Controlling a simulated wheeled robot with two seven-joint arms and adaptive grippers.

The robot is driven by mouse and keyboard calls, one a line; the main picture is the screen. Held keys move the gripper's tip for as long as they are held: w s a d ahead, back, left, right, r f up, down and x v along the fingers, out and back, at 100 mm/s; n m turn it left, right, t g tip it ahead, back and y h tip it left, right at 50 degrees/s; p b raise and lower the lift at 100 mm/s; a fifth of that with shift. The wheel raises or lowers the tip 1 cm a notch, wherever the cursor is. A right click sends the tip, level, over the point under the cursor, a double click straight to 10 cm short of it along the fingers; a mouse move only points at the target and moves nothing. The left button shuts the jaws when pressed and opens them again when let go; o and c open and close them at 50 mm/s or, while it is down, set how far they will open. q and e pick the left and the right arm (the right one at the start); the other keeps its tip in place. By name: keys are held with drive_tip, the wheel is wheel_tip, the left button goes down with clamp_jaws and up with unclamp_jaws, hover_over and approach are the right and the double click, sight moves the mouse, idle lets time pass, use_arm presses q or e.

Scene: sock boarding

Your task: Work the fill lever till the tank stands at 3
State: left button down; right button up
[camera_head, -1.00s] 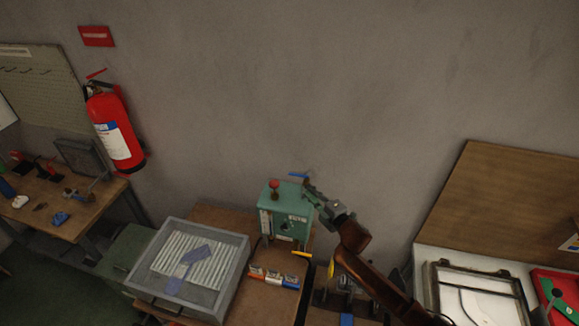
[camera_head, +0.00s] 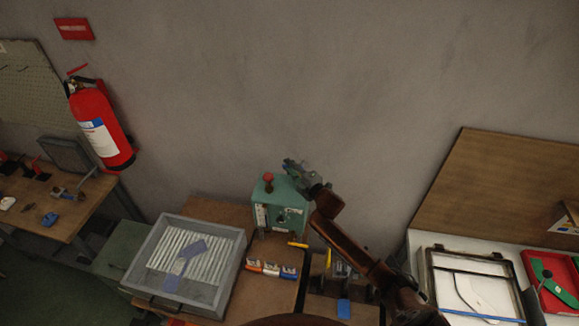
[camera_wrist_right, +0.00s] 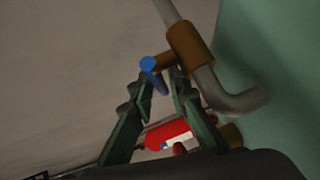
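The green tank box (camera_head: 291,220) stands at the back of the brown bench against the wall, with a red knob (camera_head: 268,178) on top. A pale gauge strip is on its front; its reading is too small to tell. A blue lever (camera_wrist_right: 149,66) sits on a brass valve (camera_wrist_right: 188,45) of a grey pipe beside the box in the right wrist view. My right gripper (camera_head: 290,166) is above the box's back right corner. Its fingertips are apart, with the blue lever at and between them; I cannot tell if they touch it. My left gripper is out of view.
A yellow lever (camera_head: 298,245) sticks out low at the box's front. A grey tray (camera_head: 232,262) with ribbed contents stands to the left, small coloured blocks (camera_head: 271,269) in front. A white-topped bench (camera_head: 417,246) is to the right. The wall is close behind.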

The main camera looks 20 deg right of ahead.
clamp_jaws()
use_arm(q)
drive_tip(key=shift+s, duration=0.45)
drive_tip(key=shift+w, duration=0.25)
